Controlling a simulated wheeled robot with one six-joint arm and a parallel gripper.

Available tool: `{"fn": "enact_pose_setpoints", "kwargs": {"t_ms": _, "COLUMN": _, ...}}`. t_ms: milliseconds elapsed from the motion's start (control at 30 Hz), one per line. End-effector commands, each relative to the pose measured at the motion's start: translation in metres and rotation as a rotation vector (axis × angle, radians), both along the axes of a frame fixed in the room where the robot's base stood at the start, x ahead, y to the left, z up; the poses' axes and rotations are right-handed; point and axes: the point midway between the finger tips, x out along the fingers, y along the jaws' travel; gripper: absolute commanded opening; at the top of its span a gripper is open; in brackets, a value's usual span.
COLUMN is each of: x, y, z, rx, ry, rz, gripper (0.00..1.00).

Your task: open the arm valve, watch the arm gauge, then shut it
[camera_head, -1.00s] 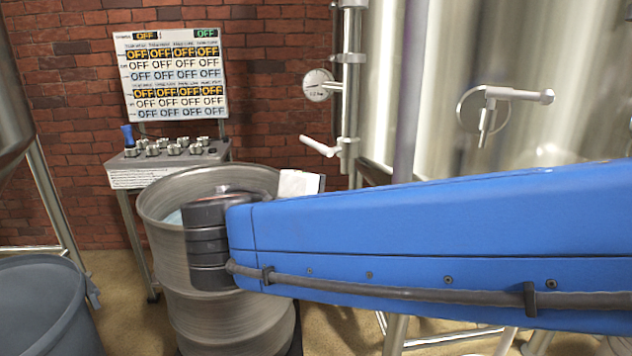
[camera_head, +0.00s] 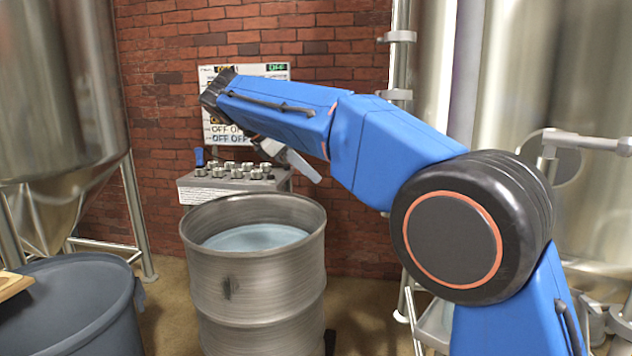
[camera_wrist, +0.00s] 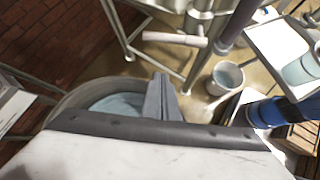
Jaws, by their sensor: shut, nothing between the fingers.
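A pale lever handle (camera_wrist: 173,39) on a steel pipe (camera_wrist: 200,20) shows at the top of the wrist view; it looks like the arm valve. My gripper (camera_wrist: 160,78) is shut and empty, with a gap in the picture between its tips and the lever. Whether the lever is open or shut I cannot tell. In the head view my blue arm hides the valve and the round gauge, so no reading shows. The upper part of the steel pipe (camera_head: 398,55) stands behind the arm there.
An open metal drum (camera_head: 255,300) with pale blue liquid stands below my arm. Behind it are a knob panel (camera_head: 235,185) and a status board (camera_head: 276,72) reading OFF. A grey bin (camera_head: 75,310) is at left. Steel tanks (camera_head: 60,90) flank the scene. A bucket (camera_wrist: 226,78) stands on the floor.

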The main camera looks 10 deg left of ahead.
Motion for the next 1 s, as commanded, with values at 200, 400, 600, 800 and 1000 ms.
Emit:
{"fn": "enact_pose_setpoints", "kwargs": {"t_ms": 200, "x": 0.009, "y": -0.008, "z": -0.004, "rx": -0.005, "ry": 0.035, "rz": 0.011, "gripper": 0.0}}
{"fn": "enact_pose_setpoints", "kwargs": {"t_ms": 400, "x": 0.019, "y": -0.025, "z": -0.024, "rx": -0.006, "ry": 0.036, "rz": 0.011, "gripper": 0.0}}
{"fn": "enact_pose_setpoints", "kwargs": {"t_ms": 600, "x": 0.032, "y": -0.044, "z": -0.048, "rx": -0.007, "ry": 0.035, "rz": 0.01, "gripper": 0.0}}
{"fn": "enact_pose_setpoints", "kwargs": {"t_ms": 800, "x": 0.043, "y": -0.06, "z": -0.068, "rx": -0.006, "ry": 0.033, "rz": 0.011, "gripper": 0.0}}
{"fn": "enact_pose_setpoints", "kwargs": {"t_ms": 1000, "x": 0.047, "y": -0.07, "z": -0.053, "rx": -0.004, "ry": 0.03, "rz": 0.011, "gripper": 0.0}}
